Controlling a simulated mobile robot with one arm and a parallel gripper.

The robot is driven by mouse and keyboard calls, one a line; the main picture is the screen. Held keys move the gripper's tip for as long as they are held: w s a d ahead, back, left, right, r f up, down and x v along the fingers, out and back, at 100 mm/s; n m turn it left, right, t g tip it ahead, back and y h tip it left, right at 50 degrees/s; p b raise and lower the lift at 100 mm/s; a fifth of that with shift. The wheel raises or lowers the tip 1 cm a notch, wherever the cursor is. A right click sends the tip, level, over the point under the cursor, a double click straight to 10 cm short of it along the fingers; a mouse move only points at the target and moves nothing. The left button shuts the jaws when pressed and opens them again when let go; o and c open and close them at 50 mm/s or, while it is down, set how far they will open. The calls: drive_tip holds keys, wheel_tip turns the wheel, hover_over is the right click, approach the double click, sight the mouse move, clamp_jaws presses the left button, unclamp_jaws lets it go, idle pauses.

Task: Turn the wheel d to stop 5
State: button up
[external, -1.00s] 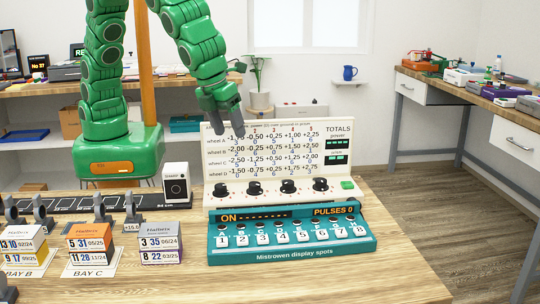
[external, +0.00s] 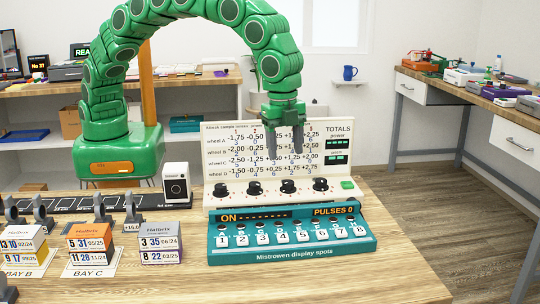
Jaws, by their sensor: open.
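A white upright panel (external: 211,166) stands on the wooden table and carries a row of several black knobs. The rightmost knob (external: 320,184) is likely wheel d, but no letter by it is readable; its pointer setting is too small to tell. My gripper (external: 285,154) is open and empty, its fingers pointing down in front of the printed chart. It is above the third knob from the left (external: 288,186), up and left of the rightmost one, and apart from both. The fingers hide part of the chart.
A green button (external: 347,185) is right of the knobs. A teal console (external: 292,256) with numbered keys sits in front, reading "ON" and "PULSES 0". A white box (external: 175,183) stands left of the panel. Labelled boxes (external: 90,243) lie front left. The table's front right is clear.

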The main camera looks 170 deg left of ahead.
drive_tip(key=s+a+f+n, duration=0.3)
drive_tip(key=s+a+n, duration=0.15)
drive_tip(key=a, duration=0.25)
drive_tip(key=n, duration=0.6)
approach(321, 179)
drive_tip(key=shift+w+f+m+h, duration=0.25)
drive_tip(key=shift+w+f+h, duration=0.1)
drive_tip(key=shift+w, duration=0.2)
drive_tip(key=shift+s+a+f, duration=0.15)
drive_tip(key=shift+s+a, duration=0.05)
drive_tip(key=shift+s, duration=0.2)
drive_tip(key=shift+f, duration=3.9)
drive_tip(key=c, duration=1)
drive_tip(key=shift+c, duration=0.2)
